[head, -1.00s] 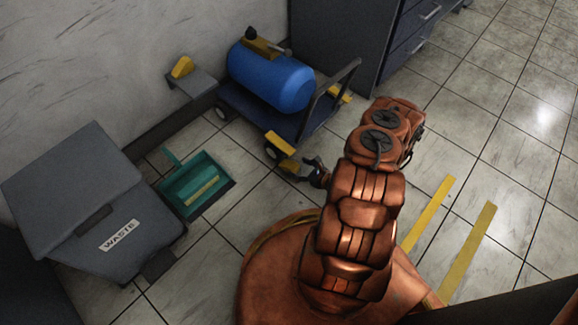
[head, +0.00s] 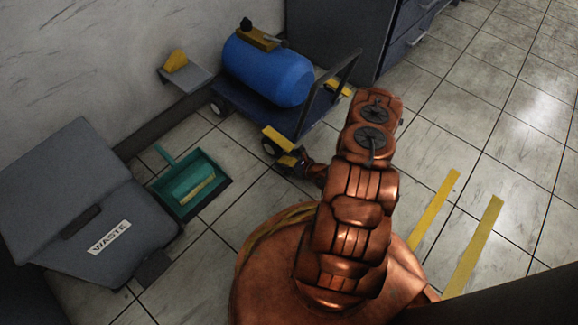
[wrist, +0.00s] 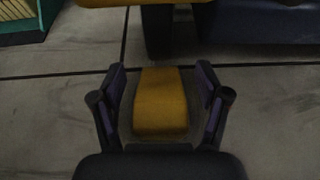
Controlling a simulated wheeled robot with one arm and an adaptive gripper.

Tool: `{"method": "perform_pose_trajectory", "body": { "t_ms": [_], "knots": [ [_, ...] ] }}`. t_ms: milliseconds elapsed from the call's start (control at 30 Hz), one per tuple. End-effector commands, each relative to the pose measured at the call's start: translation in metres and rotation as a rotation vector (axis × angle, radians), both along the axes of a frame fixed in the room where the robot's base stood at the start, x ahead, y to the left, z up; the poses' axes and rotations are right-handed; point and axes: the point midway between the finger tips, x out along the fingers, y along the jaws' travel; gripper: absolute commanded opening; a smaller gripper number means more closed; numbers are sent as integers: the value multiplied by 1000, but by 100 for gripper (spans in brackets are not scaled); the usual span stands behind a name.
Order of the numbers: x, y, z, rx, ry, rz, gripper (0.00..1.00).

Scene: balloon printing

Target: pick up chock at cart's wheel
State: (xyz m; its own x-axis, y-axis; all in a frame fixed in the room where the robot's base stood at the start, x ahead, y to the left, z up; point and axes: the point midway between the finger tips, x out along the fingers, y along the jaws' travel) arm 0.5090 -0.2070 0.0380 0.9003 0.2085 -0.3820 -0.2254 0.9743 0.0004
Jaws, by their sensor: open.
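The yellow chock (wrist: 160,103) lies on the floor by the cart's front wheel (wrist: 157,32) in the wrist view. My gripper (wrist: 161,70) is open, with one finger on each side of the chock. A narrow gap shows between each finger and the chock, so I see no grip on it. In the head view my gripper (head: 293,163) is low at the wheel (head: 270,147), and the chock is mostly hidden there. The cart (head: 252,112) is dark blue and carries a blue tank (head: 268,70).
A yellow corner piece (head: 278,138) of the cart overhangs the wheel. A teal dustpan (head: 192,185) and a grey waste bin (head: 85,215) stand to the left. A wall shelf holds another yellow block (head: 175,61). Open floor lies to the right, with yellow floor stripes (head: 433,210).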

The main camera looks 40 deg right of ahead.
Motion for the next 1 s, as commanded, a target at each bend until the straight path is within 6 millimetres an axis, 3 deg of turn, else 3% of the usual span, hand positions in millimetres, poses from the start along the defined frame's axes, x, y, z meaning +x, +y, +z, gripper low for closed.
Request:
{"method": "perform_pose_trajectory", "body": {
  "t_ms": [400, 1000],
  "knots": [
    [9, 3, -3, 0, 0, 1, 75],
    [9, 3, -3, 0, 0, 1, 14]
  ]
}}
